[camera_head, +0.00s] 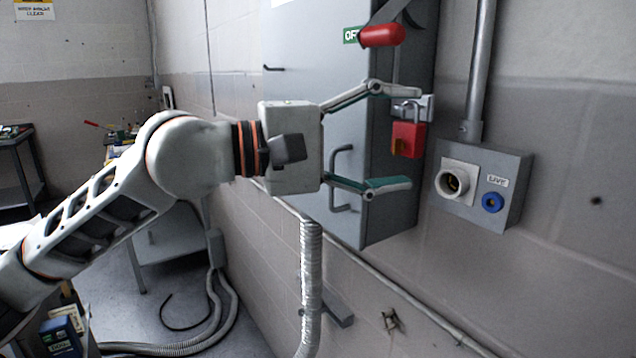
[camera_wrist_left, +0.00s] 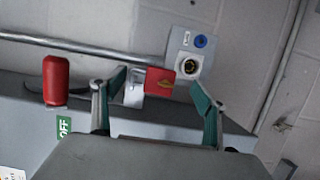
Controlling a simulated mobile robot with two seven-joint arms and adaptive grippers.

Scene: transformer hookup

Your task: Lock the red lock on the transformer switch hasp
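The red lock (camera_head: 407,140) hangs by its shackle from the metal hasp (camera_head: 427,106) on the side of the grey switch box (camera_head: 310,90). It also shows in the left wrist view (camera_wrist_left: 160,81), beside the hasp (camera_wrist_left: 134,88). I cannot tell whether its shackle is closed. My left gripper (camera_head: 392,138) is open, with its fingers spread above and below the lock's level. In the left wrist view the lock lies between the fingers (camera_wrist_left: 160,88), and neither finger visibly grips it. My right gripper is not in view.
The red switch handle (camera_head: 382,35) sticks out above the gripper, beside the green OFF label (camera_head: 351,35). A grey socket box (camera_head: 505,185) with a blue outlet is on the wall to the right. A metal conduit (camera_head: 311,270) runs below.

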